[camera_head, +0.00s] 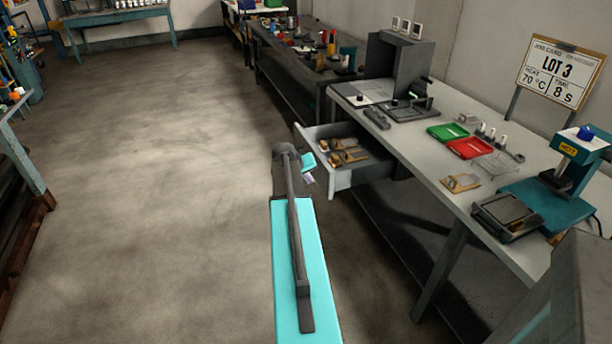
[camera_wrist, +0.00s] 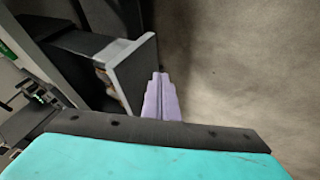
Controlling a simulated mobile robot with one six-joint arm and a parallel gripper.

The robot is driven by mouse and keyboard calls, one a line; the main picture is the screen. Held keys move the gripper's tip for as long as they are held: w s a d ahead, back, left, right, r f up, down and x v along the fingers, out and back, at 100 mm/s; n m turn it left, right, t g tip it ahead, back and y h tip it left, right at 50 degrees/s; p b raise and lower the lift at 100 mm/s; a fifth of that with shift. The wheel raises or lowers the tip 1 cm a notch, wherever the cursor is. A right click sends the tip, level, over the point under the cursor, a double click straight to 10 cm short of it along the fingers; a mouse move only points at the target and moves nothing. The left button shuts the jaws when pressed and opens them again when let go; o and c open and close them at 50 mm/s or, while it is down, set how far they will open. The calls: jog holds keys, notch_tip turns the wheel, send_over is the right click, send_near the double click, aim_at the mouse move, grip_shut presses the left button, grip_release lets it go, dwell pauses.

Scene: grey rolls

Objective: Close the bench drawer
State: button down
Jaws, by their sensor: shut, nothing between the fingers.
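The bench drawer (camera_head: 344,178) stands pulled out from under the grey-topped workbench (camera_head: 425,165), on its left side. Several wood-and-metal pieces (camera_head: 345,152) lie inside it. In the wrist view, the drawer's pale front panel (camera_wrist: 136,72) stands left of my gripper's lilac fingers (camera_wrist: 158,96). My gripper (camera_head: 309,179) shows in the head view just outside the drawer front, on the aisle side. Its fingers are together and empty. I cannot tell whether they touch the panel. My arm partly hides the gripper.
The bench top holds a green tray (camera_head: 447,132), a red tray (camera_head: 470,148), a teal press (camera_head: 560,185) and a grey machine (camera_head: 400,65). A second dark bench (camera_head: 290,50) stands behind. The floor (camera_head: 150,190) on the left is clear.

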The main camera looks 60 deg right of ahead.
aim_at(325, 183)
jog(key=shift+s+d+f+p, duration=0.35)
jog(key=shift+d+f, duration=0.25)
jog(key=shift+d, duration=0.4)
jog(key=shift+s+d+f+p, duration=0.2)
jog(key=shift+s+d+f, duration=0.2)
jog(key=shift+d+f, duration=0.45)
jog(key=shift+s+d+f+p, duration=0.3)
jog(key=shift+s+d+f, duration=0.1)
jog(key=shift+d, duration=0.8)
